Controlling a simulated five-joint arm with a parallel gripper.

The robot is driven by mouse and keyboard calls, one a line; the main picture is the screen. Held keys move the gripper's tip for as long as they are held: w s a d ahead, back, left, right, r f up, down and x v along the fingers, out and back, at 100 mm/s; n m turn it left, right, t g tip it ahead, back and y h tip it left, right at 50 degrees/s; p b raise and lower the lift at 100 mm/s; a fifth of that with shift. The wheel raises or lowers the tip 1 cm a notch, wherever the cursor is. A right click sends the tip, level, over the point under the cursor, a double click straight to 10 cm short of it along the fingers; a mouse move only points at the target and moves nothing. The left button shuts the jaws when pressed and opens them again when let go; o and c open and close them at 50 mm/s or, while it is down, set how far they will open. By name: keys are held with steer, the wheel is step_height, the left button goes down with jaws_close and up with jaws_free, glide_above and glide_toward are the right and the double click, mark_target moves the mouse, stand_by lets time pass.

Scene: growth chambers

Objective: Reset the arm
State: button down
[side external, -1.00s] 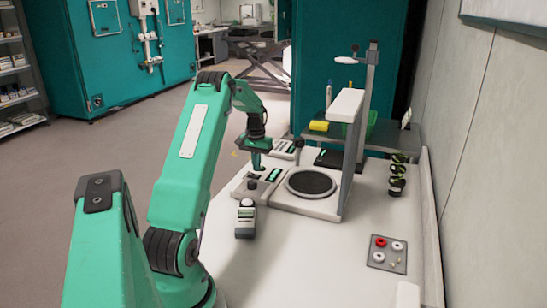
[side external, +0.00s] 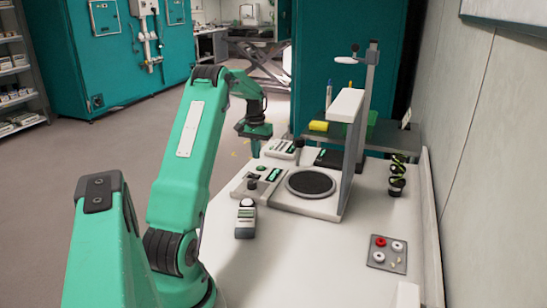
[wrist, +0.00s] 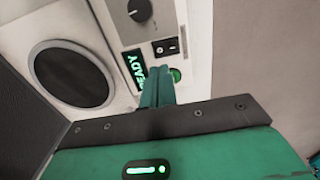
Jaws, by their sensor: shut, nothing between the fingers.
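My green gripper (side external: 256,147) is shut and empty, raised above the left rear edge of the white bench (side external: 290,260). In the wrist view my gripper's green fingers (wrist: 157,88) are together, with nothing between them. Below them in that view is an instrument's control panel with a dark knob (wrist: 140,9), a rocker switch (wrist: 166,46), a green button (wrist: 175,75) and a lit display (wrist: 135,70) reading READY. The instrument's round dark plate (side external: 310,183) is to the right of my gripper; it also shows in the wrist view (wrist: 75,77).
A handheld meter (side external: 245,218) lies in front of the instrument.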

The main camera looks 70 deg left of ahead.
steer(key=w+d+r+m+t, duration=0.1)
steer(key=d+r, duration=0.4)
steer(key=d, duration=0.4)
steer(key=w+d+r+m+t+y, duration=0.1)
steer(key=d+r+m, duration=0.1)
steer(key=d+r, duration=0.45)
steer(key=w+d+r+m, duration=0.1)
steer(key=d+r, duration=0.2)
steer(key=d, duration=0.8)
steer(key=s+d+m+t, duration=0.1)
steer(key=s+d+m, duration=0.1)
steer(key=s+d, duration=0.5)
steer(key=s+d+m+t+h, duration=0.1)
steer(key=s+d+m+t, duration=0.1)
steer(key=s+d, duration=0.5)
steer(key=d+m, duration=0.1)
steer(key=d, duration=0.4)
steer(key=shift+f+t, duration=0.25)
steer(key=shift+t, duration=0.05)
